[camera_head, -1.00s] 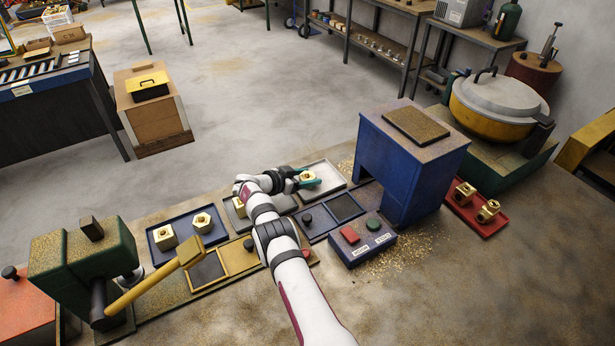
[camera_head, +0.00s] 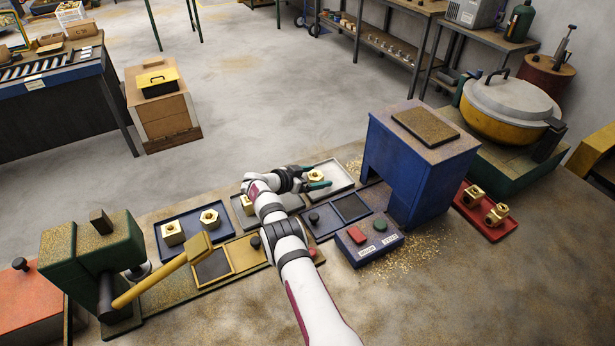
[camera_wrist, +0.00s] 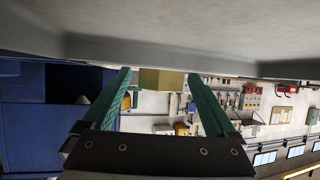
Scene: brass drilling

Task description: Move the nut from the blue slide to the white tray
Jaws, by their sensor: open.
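The brass nut (camera_head: 316,175) lies in the white tray (camera_head: 343,180), left of the blue press-like housing. My gripper (camera_head: 314,178) has teal fingers, spread apart, one on either side of the nut. In the wrist view, the nut (camera_wrist: 162,79) shows as a brass block between the open fingertips (camera_wrist: 160,76), with a gap to each finger. The blue slide (camera_head: 325,228), with a black knob, lies in front of the tray; its dark square inset is empty.
A grey tray (camera_head: 292,202) with a brass nut (camera_head: 248,205) is partly behind my arm. A dark blue tray (camera_head: 190,226) holds two brass pieces. The blue housing (camera_head: 418,165) stands close on the right. A button box (camera_head: 368,240) and a red tray (camera_head: 480,210) are nearby.

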